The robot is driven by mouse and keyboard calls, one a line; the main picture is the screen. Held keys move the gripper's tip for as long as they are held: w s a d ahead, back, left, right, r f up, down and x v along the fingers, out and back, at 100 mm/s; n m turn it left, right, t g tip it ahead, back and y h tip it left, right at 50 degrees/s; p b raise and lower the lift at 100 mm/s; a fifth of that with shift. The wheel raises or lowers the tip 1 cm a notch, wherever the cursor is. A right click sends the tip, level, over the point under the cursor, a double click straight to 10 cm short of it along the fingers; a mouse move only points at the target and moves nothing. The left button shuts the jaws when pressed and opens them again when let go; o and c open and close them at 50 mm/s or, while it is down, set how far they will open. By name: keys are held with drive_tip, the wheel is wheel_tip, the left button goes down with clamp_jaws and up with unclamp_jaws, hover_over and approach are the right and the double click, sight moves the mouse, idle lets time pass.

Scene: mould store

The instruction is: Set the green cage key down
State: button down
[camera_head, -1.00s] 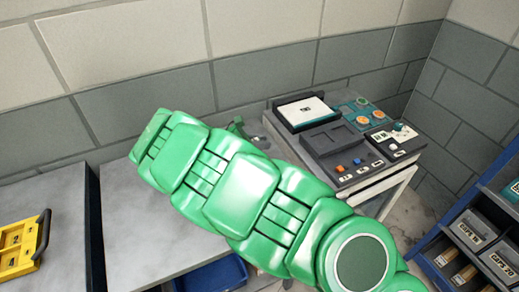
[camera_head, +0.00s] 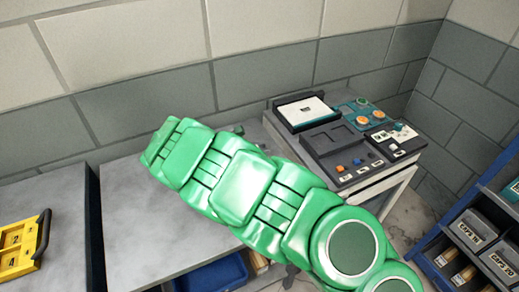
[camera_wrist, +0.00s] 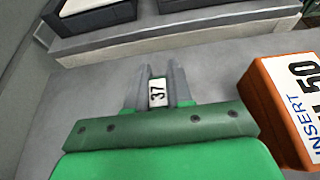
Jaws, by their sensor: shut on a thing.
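My gripper (camera_wrist: 159,88) is shut on a small piece with a white tag reading 37 in the wrist view. I take this piece as the green cage key (camera_wrist: 157,93); little green shows on it, and the rest is hidden between the fingers. Below it is a grey surface; I cannot tell whether the key touches it. In the head view my green arm reaches over the grey bench (camera_head: 125,215) and hides most of the gripper and key.
An orange box marked INSERT 50 (camera_wrist: 290,105) stands close on the right in the wrist view. In the head view, a control console (camera_head: 345,150) is at the back right, a yellow case (camera_head: 18,250) at left, a blue bin (camera_head: 215,275) below, and a blue rack (camera_head: 470,240) at right.

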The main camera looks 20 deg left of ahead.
drive_tip(key=c, duration=1)
unclamp_jaws()
drive_tip(key=shift+s+a+r, duration=0.2)
drive_tip(key=v, duration=1.1)
drive_tip(key=shift+s+a+r, duration=0.1)
drive_tip(key=shift+s, duration=0.05)
drive_tip(key=shift+r, duration=0.1)
